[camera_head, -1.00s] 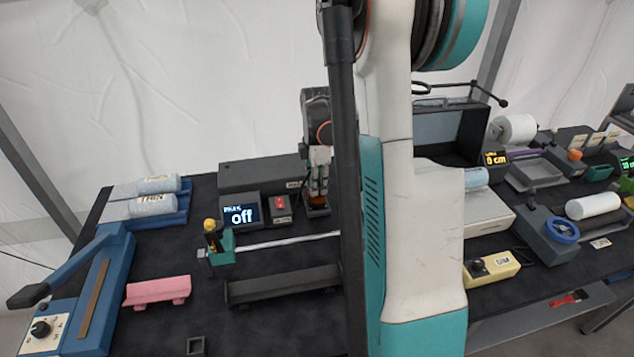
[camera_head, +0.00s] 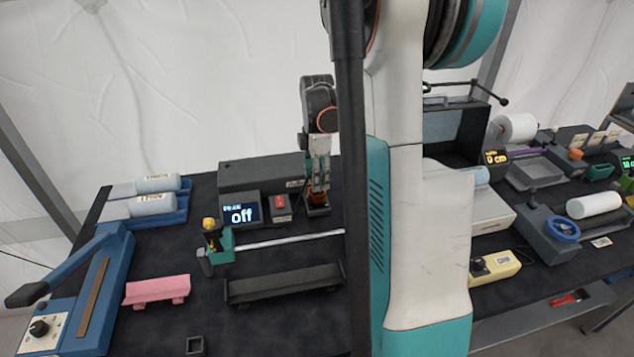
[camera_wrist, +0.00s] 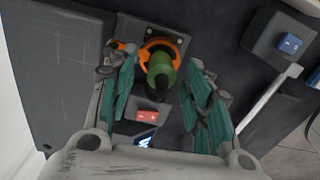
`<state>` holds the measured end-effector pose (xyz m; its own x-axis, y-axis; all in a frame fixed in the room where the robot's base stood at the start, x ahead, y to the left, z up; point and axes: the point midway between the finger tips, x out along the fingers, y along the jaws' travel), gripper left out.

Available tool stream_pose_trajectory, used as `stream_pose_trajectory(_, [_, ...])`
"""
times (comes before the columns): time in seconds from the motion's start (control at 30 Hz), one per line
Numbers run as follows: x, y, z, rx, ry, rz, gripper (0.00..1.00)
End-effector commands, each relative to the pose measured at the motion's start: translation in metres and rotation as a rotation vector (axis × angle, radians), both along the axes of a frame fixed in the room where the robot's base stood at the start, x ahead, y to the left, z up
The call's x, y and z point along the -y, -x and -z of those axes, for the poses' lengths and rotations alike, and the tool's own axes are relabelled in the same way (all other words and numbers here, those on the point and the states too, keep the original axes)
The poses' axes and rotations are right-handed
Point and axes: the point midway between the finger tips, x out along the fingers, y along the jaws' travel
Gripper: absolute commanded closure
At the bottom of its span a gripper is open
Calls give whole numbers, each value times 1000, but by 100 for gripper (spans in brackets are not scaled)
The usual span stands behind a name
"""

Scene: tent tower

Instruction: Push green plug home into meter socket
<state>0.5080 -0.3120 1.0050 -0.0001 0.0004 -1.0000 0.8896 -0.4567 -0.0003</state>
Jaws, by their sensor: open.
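The green plug (camera_wrist: 161,70) stands in the middle of the wrist view, with a dark end towards the camera. An orange ring (camera_wrist: 146,47) surrounds it on the dark socket plate (camera_wrist: 170,38); I cannot tell how deep the plug sits. My gripper (camera_wrist: 163,100) is open, its teal fingers on either side of the plug with gaps visible. In the head view my gripper (camera_head: 318,184) is above the socket base (camera_head: 318,210), and the plug is not clear there. The meter display (camera_head: 241,214) reads "off".
A red switch (camera_head: 280,203) is beside the display, close to my gripper. A long dark box (camera_head: 258,175) stands behind. A metal rod (camera_head: 285,241) with a green holder (camera_head: 219,247) lies in front. A pink block (camera_head: 157,290) and blue lever device (camera_head: 95,290) are left.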

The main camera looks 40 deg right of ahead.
Motion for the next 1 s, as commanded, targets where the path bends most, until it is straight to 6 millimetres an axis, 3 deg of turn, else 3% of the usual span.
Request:
stream_pose_trajectory(0.2, [0, 0, -47, 0, 0, 0, 54])
stream_pose_trajectory(0.4, [0, 0, -77, 0, 0, 0, 54])
stream_pose_trajectory(0.6, [0, 0, -89, 0, 0, 0, 54])
stream_pose_trajectory(1.0, [0, 0, -89, 0, 0, 0, 54])
